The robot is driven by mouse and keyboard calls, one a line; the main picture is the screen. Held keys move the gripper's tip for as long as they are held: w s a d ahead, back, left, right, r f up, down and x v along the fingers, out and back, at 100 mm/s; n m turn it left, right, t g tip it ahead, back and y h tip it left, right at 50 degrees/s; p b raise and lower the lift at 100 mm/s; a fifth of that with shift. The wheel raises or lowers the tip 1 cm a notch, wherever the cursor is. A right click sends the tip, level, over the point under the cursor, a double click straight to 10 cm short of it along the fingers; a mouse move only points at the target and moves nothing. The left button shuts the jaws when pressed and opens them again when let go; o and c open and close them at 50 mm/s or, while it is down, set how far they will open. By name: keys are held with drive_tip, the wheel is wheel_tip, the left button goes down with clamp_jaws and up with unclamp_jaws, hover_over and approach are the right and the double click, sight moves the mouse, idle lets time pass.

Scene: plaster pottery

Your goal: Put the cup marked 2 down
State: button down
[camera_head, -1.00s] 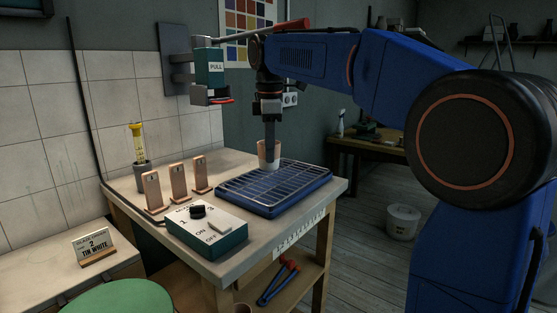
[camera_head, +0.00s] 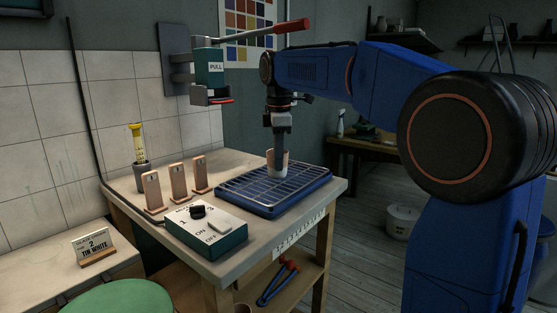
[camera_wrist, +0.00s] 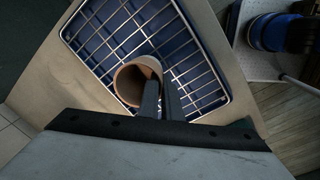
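The cup (camera_head: 270,157) is terracotta with a pale lower part. It is at the far part of the wire rack (camera_head: 260,195) on its blue tray. In the wrist view the cup's open mouth (camera_wrist: 130,86) shows over the rack wires (camera_wrist: 112,30). My gripper (camera_head: 279,168) points down at the cup; its fingers (camera_wrist: 160,90) are close together at the right side of the rim, seemingly shut on the wall. I cannot tell whether the base touches the wires. No mark 2 shows on the cup.
A control box (camera_head: 207,230) with a knob stands in front of the rack. Several terracotta tiles (camera_head: 179,184) and a yellow-topped cylinder (camera_head: 138,150) stand to the left. A wall-mounted lever device (camera_head: 210,72) hangs behind. The rack's near part is bare.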

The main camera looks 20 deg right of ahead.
drive_tip(key=c, duration=2)
unclamp_jaws()
drive_tip(key=shift+f, duration=0.1)
drive_tip(key=r, duration=0.8)
drive_tip(key=s+r, duration=0.1)
drive_tip(key=r, duration=0.3)
drive_tip(key=shift+a+r, duration=0.1)
drive_tip(key=s+d+f+m+t, duration=0.1)
drive_tip(key=s+f+m, duration=0.4)
drive_tip(key=s+f, duration=0.6)
drive_tip(key=s+d+f+m+t, duration=0.1)
drive_tip(key=s+d+f+m, duration=0.3)
drive_tip(key=s+f, duration=0.7)
drive_tip(key=s+d+f+m+t, duration=0.1)
drive_tip(key=s+d+f+m, duration=0.1)
drive_tip(key=s+f+m, duration=0.5)
drive_tip(key=shift+s+d+f+t, duration=0.1)
drive_tip(key=shift+s+f+t, duration=0.1)
drive_tip(key=shift+s+f, duration=1.1)
drive_tip(key=shift+s+d+f+t, duration=0.1)
drive_tip(key=shift+s+f+t, duration=0.1)
drive_tip(key=shift+s+f, duration=1.05)
